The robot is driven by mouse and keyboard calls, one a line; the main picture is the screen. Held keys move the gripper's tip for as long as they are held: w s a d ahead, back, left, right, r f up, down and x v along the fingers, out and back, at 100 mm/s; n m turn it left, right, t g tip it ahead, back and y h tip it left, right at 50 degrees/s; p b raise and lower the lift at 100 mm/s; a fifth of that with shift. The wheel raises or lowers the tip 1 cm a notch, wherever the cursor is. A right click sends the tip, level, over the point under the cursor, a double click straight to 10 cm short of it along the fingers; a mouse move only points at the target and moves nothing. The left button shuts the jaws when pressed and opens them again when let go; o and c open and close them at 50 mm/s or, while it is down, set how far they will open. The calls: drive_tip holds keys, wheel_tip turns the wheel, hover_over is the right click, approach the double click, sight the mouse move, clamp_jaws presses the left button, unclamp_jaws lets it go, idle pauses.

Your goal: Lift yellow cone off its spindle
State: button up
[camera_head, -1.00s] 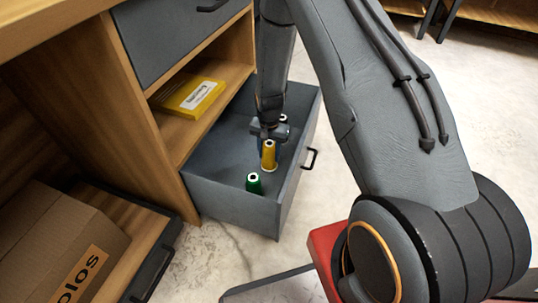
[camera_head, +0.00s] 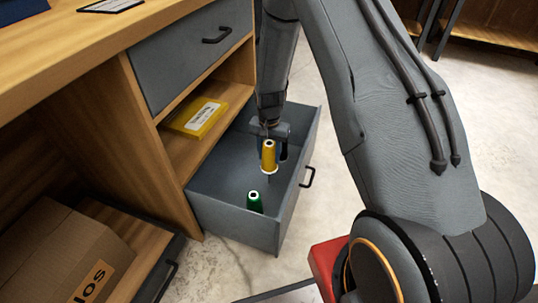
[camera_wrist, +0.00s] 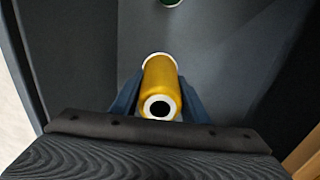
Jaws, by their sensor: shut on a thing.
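The yellow cone (camera_head: 268,154) is in my gripper (camera_head: 269,145), over the open grey drawer (camera_head: 228,194). A thin spindle shows just below the cone in the head view. In the wrist view the yellow cone (camera_wrist: 160,88) lies between the two blue-grey fingers of my gripper (camera_wrist: 160,98), its open white-rimmed end facing the camera. The fingers are shut on its sides. Whether the spindle tip is still inside the cone I cannot tell.
A green cone (camera_head: 254,202) stands in the drawer nearer the front, and its edge shows in the wrist view (camera_wrist: 171,2). A yellow package (camera_head: 195,117) lies on the shelf above. A cardboard box (camera_head: 62,252) is at lower left. The drawer walls surround my gripper.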

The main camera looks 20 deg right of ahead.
drive_tip(key=shift+r+p, duration=1.65)
drive_tip(key=shift+r, duration=0.35)
